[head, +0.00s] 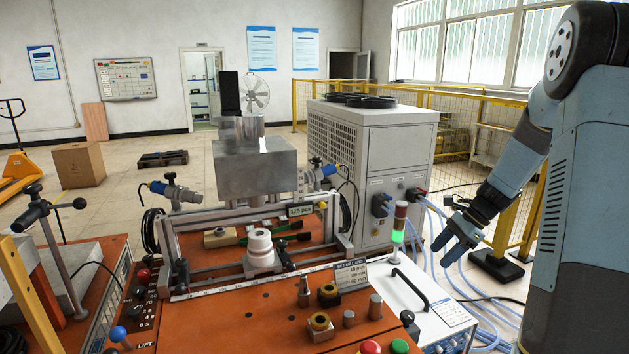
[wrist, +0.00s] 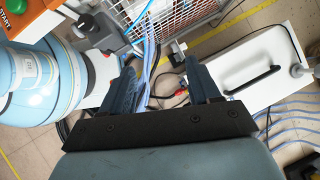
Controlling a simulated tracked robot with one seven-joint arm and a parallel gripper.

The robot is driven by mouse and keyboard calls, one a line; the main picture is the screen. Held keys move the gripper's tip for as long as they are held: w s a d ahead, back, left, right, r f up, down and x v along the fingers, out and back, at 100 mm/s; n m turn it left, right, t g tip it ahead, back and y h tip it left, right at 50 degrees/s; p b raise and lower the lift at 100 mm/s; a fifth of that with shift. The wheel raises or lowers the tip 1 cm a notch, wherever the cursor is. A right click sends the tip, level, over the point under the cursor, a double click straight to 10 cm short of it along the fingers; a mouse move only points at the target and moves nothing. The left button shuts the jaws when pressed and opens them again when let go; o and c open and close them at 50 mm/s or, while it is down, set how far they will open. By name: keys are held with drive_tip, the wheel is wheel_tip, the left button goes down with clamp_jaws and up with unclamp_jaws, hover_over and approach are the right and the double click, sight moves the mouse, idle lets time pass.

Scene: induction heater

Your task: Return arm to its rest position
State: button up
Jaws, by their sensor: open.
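My gripper (head: 457,243) is at the right in the head view, to the right of the signal light and clear of the orange bench. My arm reaches down to it from the upper right, with the gripper pointing down and to the left. In the wrist view my gripper (wrist: 163,90) has its two dark fingers spread wide apart. It is open and nothing is between the fingers; cables and floor show beyond them.
The orange bench (head: 225,330) holds a white ceramic piece (head: 261,250) and several small metal parts. A white box with a black handle (head: 410,290) and a green-lit signal light (head: 398,230) stands beside it. A grey chiller (head: 375,150) and yellow fence (head: 465,105) are behind. Blue hoses (head: 480,305) lie on the floor.

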drive_tip(key=s+a+r+n+h, duration=0.2)
drive_tip(key=s+a+r+n, duration=0.35)
drive_tip(key=r, duration=0.35)
drive_tip(key=s+a+r+n+t+h, duration=0.2)
drive_tip(key=s+r+n, duration=0.3)
drive_tip(key=s, duration=0.6)
drive_tip(key=s+a+r+n+t+h, duration=0.2)
drive_tip(key=s+r+n, duration=0.4)
drive_tip(key=s, duration=0.5)
drive_tip(key=shift+s+a+r+n+t+h, duration=0.3)
drive_tip(key=shift+a+n+t, duration=0.45)
drive_tip(key=shift+a, duration=0.15)
